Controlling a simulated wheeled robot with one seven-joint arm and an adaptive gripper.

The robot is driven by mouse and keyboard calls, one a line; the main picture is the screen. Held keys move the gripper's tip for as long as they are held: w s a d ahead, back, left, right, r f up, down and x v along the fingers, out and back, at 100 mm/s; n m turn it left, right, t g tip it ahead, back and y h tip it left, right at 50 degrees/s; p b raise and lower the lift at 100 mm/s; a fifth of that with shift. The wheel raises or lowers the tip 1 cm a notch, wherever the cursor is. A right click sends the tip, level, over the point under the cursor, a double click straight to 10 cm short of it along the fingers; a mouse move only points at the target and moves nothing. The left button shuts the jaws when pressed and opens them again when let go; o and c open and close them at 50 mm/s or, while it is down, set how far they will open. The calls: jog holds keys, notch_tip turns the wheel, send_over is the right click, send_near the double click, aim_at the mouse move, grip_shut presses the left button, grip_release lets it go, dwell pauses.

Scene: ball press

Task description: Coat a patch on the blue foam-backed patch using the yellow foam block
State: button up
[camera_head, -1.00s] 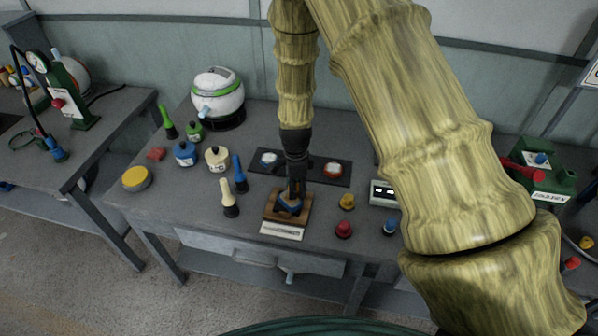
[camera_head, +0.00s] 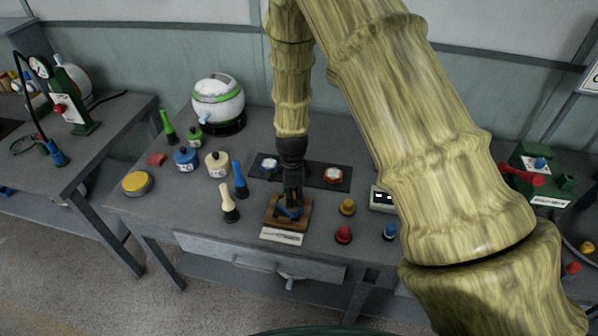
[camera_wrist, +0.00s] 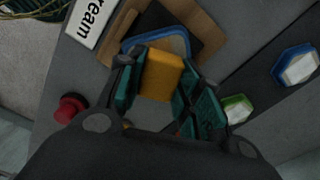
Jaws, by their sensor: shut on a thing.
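My gripper (camera_wrist: 163,78) is shut on the yellow foam block (camera_wrist: 160,72), which sits between its green-padded fingers in the wrist view. The block is over the near edge of the blue foam-backed patch (camera_wrist: 186,36), whose blue rim and dark face show past it. I cannot tell whether the block touches the patch. The patch lies on a brown wooden board (camera_wrist: 210,28) with a white label (camera_wrist: 92,18) ending in "ream". In the head view my gripper (camera_head: 291,203) points down over the board (camera_head: 272,216) and hides the block and most of the patch (camera_head: 287,212).
Behind the board, a black mat (camera_head: 313,176) holds white-faced pieces, blue-rimmed (camera_head: 269,164) and red-rimmed (camera_head: 333,174); a green-rimmed piece (camera_wrist: 237,108) shows in the wrist view. Blue (camera_head: 240,180) and cream (camera_head: 229,203) upright tools stand left; yellow (camera_head: 347,206) and red (camera_head: 344,234) knobs right.

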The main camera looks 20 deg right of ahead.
jog(key=shift+w+d+f, duration=0.1)
jog(key=shift+w+d, duration=0.1)
jog(key=shift+d, duration=0.5)
jog(key=r+p, duration=0.1)
jog(key=r, duration=0.1)
jog(key=r+p, duration=0.3)
jog(key=r, duration=0.1)
jog(key=shift+w+d+r, duration=0.15)
jog(key=shift+w+d, duration=0.1)
jog(key=shift+d, duration=0.15)
jog(key=shift+s+r+p, duration=0.1)
jog(key=shift+r+p, duration=0.65)
jog(key=shift+r, duration=0.2)
jog(key=shift+f, duration=0.1)
